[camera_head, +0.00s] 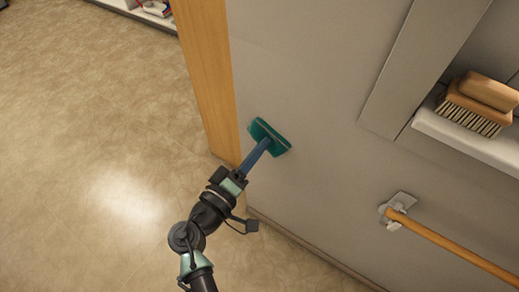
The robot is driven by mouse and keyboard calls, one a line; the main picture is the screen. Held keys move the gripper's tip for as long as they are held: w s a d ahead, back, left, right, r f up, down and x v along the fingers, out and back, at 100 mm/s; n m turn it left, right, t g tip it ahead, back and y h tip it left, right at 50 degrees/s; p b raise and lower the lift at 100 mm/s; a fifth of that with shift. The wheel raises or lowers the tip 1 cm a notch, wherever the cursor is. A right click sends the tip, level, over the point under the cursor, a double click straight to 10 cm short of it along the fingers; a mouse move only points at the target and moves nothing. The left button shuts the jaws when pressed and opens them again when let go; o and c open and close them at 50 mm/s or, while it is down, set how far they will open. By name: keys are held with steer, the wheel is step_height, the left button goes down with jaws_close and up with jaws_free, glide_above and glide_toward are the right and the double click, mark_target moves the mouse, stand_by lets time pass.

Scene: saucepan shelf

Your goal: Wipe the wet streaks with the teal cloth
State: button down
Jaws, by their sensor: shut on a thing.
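My gripper (241,175) is shut on a blue handle (256,154) below the middle of the view. At the far end of the handle is a flat teal piece (268,136), which looks like the teal cloth or a pad. It lies against or very close to the grey wall panel (300,100), near the panel's left edge. I cannot tell whether it touches. I can make out no wet streaks on the panel. Any under the teal piece are hidden.
A wooden post (208,75) runs along the panel's left edge. At the right, a wooden brush (480,103) sits on a white shelf (465,140). Below it, a wooden rail (450,238) sticks out from a bracket (397,209). The tan floor (90,130) at left is clear.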

steer(key=shift+v, duration=2.9)
steer(key=shift+a, duration=0.1)
steer(key=shift+v, duration=1.45)
